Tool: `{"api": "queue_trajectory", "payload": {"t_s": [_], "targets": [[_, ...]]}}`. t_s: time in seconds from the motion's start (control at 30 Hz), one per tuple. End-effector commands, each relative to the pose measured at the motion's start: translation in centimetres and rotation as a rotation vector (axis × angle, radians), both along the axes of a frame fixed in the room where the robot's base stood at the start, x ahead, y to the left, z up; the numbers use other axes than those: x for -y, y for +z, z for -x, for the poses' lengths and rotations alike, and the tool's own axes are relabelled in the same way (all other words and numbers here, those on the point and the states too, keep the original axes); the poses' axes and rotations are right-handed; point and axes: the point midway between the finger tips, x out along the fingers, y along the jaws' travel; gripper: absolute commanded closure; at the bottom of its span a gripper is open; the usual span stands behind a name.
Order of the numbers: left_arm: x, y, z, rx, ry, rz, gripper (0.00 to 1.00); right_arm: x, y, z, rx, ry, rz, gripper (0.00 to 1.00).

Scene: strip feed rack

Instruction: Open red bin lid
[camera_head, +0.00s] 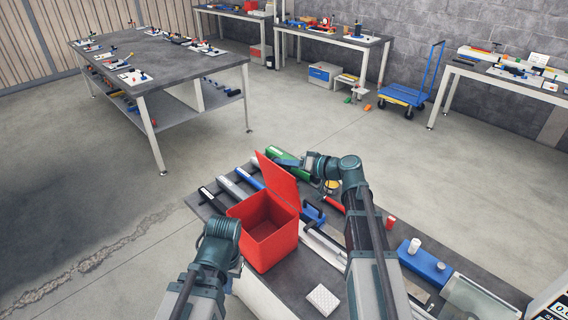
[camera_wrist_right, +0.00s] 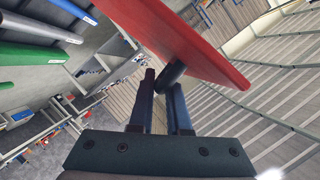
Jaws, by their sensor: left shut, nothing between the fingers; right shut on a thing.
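The red bin (camera_head: 262,247) stands on the near bench with its top open and its inside visible. Its red lid (camera_head: 279,181) is raised and tilted up along the bin's right-back edge. In the right wrist view the lid (camera_wrist_right: 195,40) fills the top, with a dark round handle (camera_wrist_right: 171,76) on it. My right gripper (camera_wrist_right: 163,84) is shut on this handle; in the head view it is beside the lid's right side. My left gripper (camera_head: 236,274) is shut and empty, low in front of the bin, its fingers mostly hidden by my wrist.
Strips with green, blue, white and black ends lie on the bench (camera_head: 322,272) behind and beside the bin. Other workbenches and a blue cart (camera_head: 404,96) stand farther back.

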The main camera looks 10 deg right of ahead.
Motion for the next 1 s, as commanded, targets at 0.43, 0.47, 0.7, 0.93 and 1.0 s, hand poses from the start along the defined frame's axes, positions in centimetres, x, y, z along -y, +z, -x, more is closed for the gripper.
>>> {"api": "queue_trajectory", "payload": {"t_s": [0.43, 0.47, 0.7, 0.93, 1.0], "targets": [[0.0, -1.6, 0.0, 0.0, 0.0, 0.0, 1.0, 2.3, -0.9, -1.7, -0.066, -0.004, -0.107, 1.0], [0.0, -2.2, 0.0, 0.0, 0.0, 0.0, 1.0, 3.0, -1.1, -2.2, -0.088, -0.004, -0.146, 1.0], [0.0, -4.4, 0.0, 0.0, 0.002, 0.0, 1.0, 6.1, -1.9, -3.8, -0.19, -0.001, -0.311, 1.0], [0.0, -4.3, 0.0, 0.0, 0.002, 0.0, 1.0, 6.5, -2.0, -3.9, -0.19, 0.002, -0.305, 1.0], [0.0, -4.3, 0.0, 0.0, 0.002, 0.0, 1.0, 6.5, -2.0, -3.8, -0.189, 0.002, -0.305, 1.0]]}}
